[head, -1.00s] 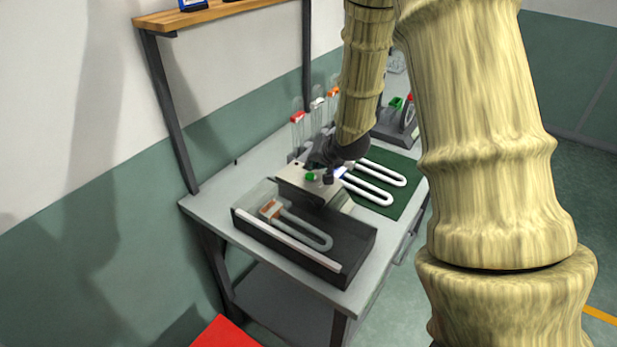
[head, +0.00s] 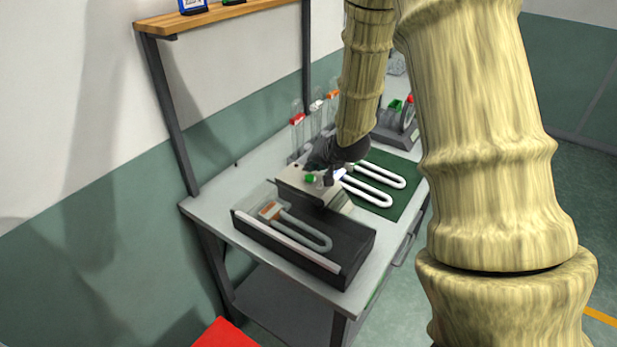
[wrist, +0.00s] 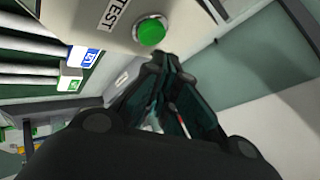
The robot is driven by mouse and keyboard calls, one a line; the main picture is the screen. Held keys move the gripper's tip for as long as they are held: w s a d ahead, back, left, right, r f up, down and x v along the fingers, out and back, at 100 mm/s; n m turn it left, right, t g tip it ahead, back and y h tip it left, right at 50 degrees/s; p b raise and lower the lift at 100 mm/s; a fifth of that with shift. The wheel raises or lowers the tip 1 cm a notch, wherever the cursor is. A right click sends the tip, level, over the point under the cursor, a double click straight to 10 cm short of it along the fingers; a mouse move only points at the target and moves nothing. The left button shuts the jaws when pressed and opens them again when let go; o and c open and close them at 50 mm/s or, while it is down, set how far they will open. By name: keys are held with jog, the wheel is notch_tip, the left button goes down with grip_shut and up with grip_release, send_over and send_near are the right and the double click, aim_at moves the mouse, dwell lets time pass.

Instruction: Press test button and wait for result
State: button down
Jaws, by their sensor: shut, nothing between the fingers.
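The test box (head: 290,184) stands on the bench, a pale sloped housing with a green button (head: 310,179) on its face. In the wrist view the round green button (wrist: 151,32) sits beside a "TEST" label (wrist: 113,14). My gripper (head: 327,180) is shut and empty, close by the button in the head view. In the wrist view its fingertips (wrist: 158,62) lie just below the button in the picture. I cannot tell whether they touch it. No result display can be made out.
A dark open tray (head: 350,238) with a U-shaped tube stands in front of the box. Right of it, white U-tubes (head: 375,193) lie on a green mat (head: 408,172). Several capped tubes (head: 298,130) stand behind, and a grey device (head: 395,128) at the far right.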

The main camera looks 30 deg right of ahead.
aim_at(312, 175)
jog(key=shift+f, duration=0.15)
jog(key=shift+f, duration=0.3)
jog(key=shift+f+b, duration=0.3)
jog(key=shift+f, duration=0.2)
dwell(1.1)
jog(key=shift+r, duration=0.15)
jog(key=shift+r+p, duration=0.85)
jog(key=shift+p, duration=0.05)
notch_tip(312, 175, up, 6)
jog(key=p, duration=0.5)
jog(key=shift+w, duration=0.1)
dwell(0.8)
